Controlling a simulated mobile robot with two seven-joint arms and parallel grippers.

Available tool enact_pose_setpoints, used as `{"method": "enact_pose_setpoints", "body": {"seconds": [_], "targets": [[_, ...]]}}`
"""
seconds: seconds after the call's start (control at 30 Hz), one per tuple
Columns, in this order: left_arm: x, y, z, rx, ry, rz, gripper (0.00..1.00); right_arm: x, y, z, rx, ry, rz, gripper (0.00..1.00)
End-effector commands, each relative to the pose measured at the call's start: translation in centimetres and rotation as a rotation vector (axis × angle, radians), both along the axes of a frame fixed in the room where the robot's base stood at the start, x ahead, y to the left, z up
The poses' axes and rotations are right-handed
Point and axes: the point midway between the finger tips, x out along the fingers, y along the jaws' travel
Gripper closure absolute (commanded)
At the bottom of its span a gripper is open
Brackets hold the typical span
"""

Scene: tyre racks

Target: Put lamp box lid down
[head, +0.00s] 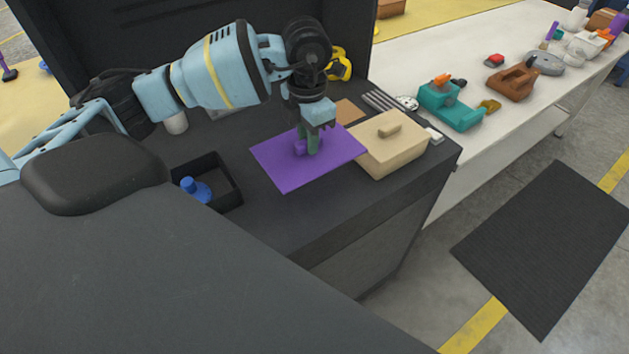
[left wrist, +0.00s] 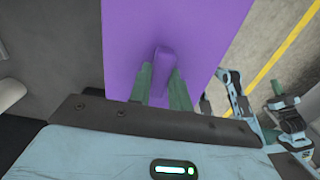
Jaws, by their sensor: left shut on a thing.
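The lid is a flat purple panel (head: 275,160) with a small upright handle, in the middle of the head view. My left gripper (head: 311,150) is shut on that handle, pointing down. In the left wrist view the purple panel (left wrist: 205,25) spreads out beyond the fingers, with its handle (left wrist: 163,62) between them. Whether the lid touches the worktop or hangs just above it I cannot tell. An open black box (head: 226,197) with a blue object (head: 195,189) in it stands left of the lid. My right gripper (left wrist: 276,103) seems to show, small, at the right of the left wrist view.
A beige lidded box (head: 395,155) stands close against the lid's right corner. A brown square (head: 347,111), grey rods (head: 381,100) and a yellow item (head: 340,65) lie behind. The dark worktop's front strip (head: 300,225) is clear. A white table (head: 440,60) holds several tools.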

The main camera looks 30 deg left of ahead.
Motion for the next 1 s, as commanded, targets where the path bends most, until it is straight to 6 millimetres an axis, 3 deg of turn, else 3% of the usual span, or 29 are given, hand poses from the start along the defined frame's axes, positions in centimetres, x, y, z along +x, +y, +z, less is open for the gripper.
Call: {"method": "enact_pose_setpoints", "body": {"seconds": [0.3,0.63,1.0], "targets": [[0.0,0.0,-3.9,0.0,0.003,0.0,1.0,0.0,0.0,0.0,0.001,0.0,0.001,1.0],[0.0,0.0,-5.4,-0.001,0.0,0.0,1.0,0.0,0.0,0.0,0.001,0.0,0.001,1.0],[0.0,0.0,-9.9,0.001,0.0,0.001,1.0,-0.1,0.0,0.0,0.001,0.001,0.001,1.0]]}}
